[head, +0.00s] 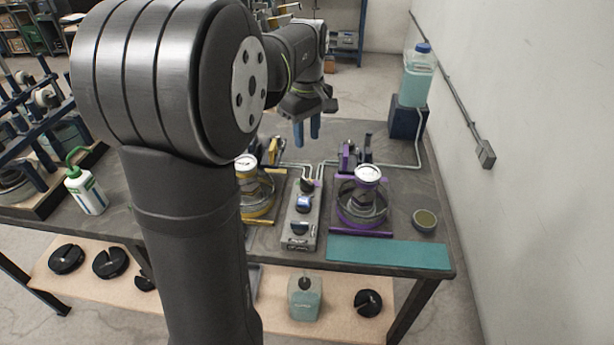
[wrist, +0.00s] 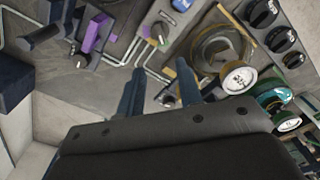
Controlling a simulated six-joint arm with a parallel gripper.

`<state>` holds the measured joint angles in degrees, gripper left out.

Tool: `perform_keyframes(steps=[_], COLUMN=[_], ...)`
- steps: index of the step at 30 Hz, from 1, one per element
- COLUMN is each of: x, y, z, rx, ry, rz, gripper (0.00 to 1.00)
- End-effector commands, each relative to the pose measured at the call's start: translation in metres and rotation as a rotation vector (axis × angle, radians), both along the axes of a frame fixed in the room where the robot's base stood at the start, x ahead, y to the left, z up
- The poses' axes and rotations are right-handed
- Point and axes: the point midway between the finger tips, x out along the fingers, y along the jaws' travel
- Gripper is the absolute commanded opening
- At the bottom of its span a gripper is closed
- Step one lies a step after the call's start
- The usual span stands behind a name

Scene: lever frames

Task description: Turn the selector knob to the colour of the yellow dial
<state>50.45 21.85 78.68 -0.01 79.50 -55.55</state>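The selector knob (head: 307,185) is a dark round knob at the far end of a grey control panel (head: 287,243), with a purple mark beside it. In the wrist view the knob (wrist: 160,32) has purple and green marks near it; where its pointer aims is too small to tell. The yellow dial (head: 246,162) is a white-faced gauge on the yellow-trimmed rig, left of the panel and partly behind my arm. A white gauge (wrist: 238,78) also shows in the wrist view. My gripper (head: 307,140) is above and behind the panel, fingers apart and empty, clear of the knob.
A purple-trimmed rig with a white dial (head: 368,174) stands right of the panel. Its purple lever (wrist: 96,32) shows in the wrist view, as does a green gauge (wrist: 288,123). Thin pipes run behind the panel. A bowl (head: 425,220) and teal mat (head: 390,252) lie at right.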

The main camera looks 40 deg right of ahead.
Motion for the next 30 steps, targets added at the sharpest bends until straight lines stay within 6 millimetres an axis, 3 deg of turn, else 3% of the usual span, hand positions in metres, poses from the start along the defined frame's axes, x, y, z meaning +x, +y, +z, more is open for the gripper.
perform_keyframes(steps=[15, 21, 30], x=[-0.001, 0.0, 0.0], y=[0.001, 0.0, 0.0], z=[-0.111, -0.133, -0.138], rx=[0.003, 0.001, -0.002], ry=[0.002, 0.001, -0.001], rz=[-0.002, -0.002, -0.003], gripper=[0.33, 0.33, 0.33])
